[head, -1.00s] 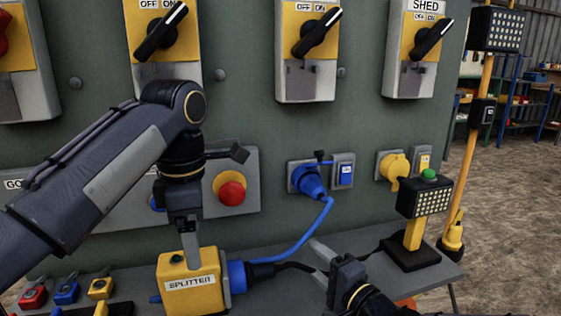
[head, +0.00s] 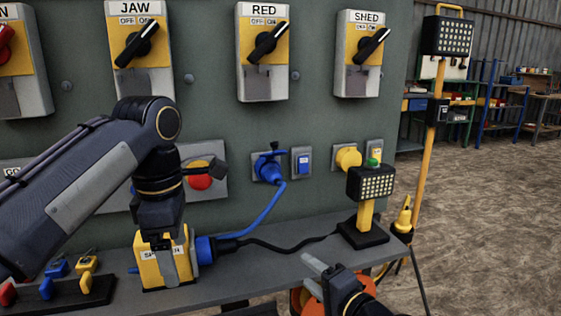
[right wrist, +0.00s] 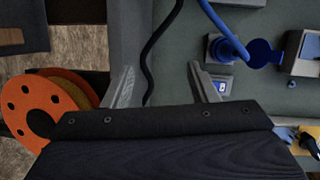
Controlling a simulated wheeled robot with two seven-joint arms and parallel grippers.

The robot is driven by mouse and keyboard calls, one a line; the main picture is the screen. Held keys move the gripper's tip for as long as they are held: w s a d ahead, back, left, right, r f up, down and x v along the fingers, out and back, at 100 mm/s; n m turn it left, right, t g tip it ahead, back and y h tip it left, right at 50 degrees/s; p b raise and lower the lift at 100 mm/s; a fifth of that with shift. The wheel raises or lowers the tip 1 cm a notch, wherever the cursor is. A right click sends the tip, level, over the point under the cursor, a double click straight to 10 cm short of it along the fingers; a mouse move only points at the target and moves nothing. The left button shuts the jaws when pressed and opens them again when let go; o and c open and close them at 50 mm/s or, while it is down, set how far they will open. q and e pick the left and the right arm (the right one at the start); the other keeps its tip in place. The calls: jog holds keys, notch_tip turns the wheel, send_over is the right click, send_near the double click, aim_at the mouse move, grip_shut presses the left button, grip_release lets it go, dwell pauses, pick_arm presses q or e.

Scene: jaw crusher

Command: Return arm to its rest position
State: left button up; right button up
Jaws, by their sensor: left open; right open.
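My left arm comes in from the left in the head view. Its gripper (head: 166,262) points down in front of the yellow splitter box (head: 151,270) on the shelf and covers part of its label; I cannot tell whether it touches the box. My right gripper (head: 316,272) is low at the front edge of the shelf. In the right wrist view its two fingers (right wrist: 165,85) stand wide apart with nothing held between them. A blue plug (head: 269,170) sits in a panel socket, and its blue cable (head: 268,215) runs down toward the splitter.
Switch boxes marked JAW (head: 140,45), RED (head: 264,50) and SHED (head: 361,52) line the panel. A lamp (head: 369,185) stands on the shelf (head: 260,278). An orange cable reel (right wrist: 42,108) is beside my right gripper. Small padlocks (head: 70,268) sit at the lower left.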

jog(key=s+d+f+n+g+h, duration=0.45)
jog(key=s+d+h, duration=0.25)
jog(key=s+d, duration=0.35)
pick_arm(q)
jog(key=s+a+f+m+t+h, duration=0.2)
jog(key=s+f+m+t, duration=0.1)
jog(key=s+f+m, duration=0.65)
jog(key=s+a+f+m+t+h, duration=0.1)
jog(key=s+a+f+m+t, duration=0.1)
jog(key=s+f+m, duration=0.8)
pick_arm(e)
jog(key=s+d+f+n+g+y, duration=0.1)
jog(key=s+d+n+g, duration=0.1)
jog(key=s, duration=0.6)
jog(key=s+d+f+n+g, duration=0.1)
jog(key=s+d+f, duration=0.1)
jog(key=s, duration=0.6)
pick_arm(q)
notch_tip(320, 180, up, 26)
jog(key=w+p, duration=0.1)
jog(key=p, duration=2.6)
jog(key=shift+d+n+p, duration=0.3)
jog(key=shift+n, duration=0.05)
pick_arm(e)
notch_tip(320, 180, up, 28)
jog(key=shift+s+a+f+n+g, duration=0.2)
jog(key=shift+s+n+g, duration=0.1)
jog(key=shift+n+g, duration=0.05)
